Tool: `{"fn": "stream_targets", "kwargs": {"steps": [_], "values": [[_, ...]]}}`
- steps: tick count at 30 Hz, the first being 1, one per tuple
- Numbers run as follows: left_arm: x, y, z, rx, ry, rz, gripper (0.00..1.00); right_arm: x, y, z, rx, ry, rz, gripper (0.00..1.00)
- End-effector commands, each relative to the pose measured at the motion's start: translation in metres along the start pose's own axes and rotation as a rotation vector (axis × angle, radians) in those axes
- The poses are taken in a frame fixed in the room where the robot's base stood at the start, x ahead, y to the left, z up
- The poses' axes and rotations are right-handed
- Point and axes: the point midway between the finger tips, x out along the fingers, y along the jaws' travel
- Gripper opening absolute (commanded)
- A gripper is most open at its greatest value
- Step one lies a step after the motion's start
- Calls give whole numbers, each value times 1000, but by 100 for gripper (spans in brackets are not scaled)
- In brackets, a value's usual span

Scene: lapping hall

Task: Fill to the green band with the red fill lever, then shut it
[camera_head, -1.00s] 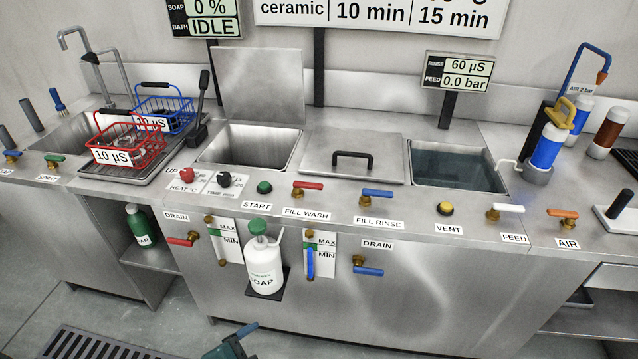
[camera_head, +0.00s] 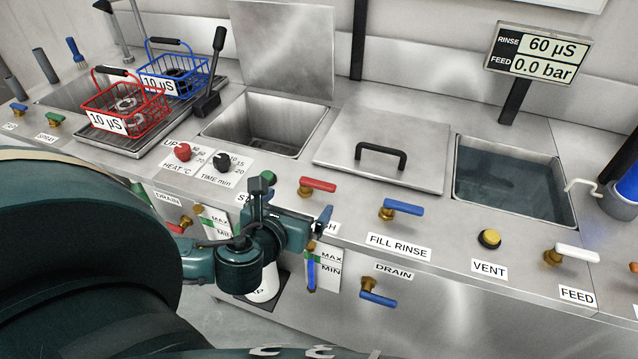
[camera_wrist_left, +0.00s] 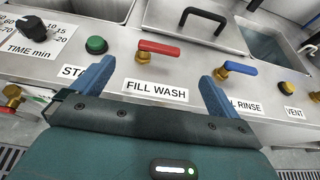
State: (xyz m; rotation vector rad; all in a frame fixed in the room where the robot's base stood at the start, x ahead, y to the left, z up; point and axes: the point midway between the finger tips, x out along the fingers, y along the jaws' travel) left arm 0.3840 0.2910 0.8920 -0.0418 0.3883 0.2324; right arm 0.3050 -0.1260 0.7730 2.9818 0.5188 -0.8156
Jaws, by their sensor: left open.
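The red fill lever (camera_head: 317,185), above the FILL WASH label, points right along the panel; it also shows in the left wrist view (camera_wrist_left: 172,48). My left gripper (camera_head: 292,205) is open and empty just in front of it. In the left wrist view its blue fingers (camera_wrist_left: 157,88) stand either side of the label, short of the lever. The open wash tank (camera_head: 262,120) shows bare metal and no visible liquid. The left gauge (camera_head: 212,220) has a green band between MAX and MIN; my arm partly hides it, and its level cannot be read. My right gripper is not in view.
A green START button (camera_wrist_left: 96,45) is left of the lever and a blue FILL RINSE lever (camera_head: 402,207) right of it. A red drain lever (camera_head: 176,228) sits below on the front. A closed lid (camera_head: 375,145) and a filled rinse tank (camera_head: 505,175) are behind.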

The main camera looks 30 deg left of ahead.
Motion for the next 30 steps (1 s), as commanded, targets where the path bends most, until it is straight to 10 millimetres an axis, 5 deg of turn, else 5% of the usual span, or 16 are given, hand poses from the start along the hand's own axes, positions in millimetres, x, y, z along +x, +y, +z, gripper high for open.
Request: {"fn": "stream_targets", "kwargs": {"steps": [13, 27, 30], "values": [[86, 0, 0, -5, 0, 0, 99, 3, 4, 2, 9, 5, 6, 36], [100, 0, -1, -4, 2, -1, 99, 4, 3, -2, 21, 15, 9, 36], [100, 0, -1, -4, 2, -1, 92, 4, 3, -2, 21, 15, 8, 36]]}}
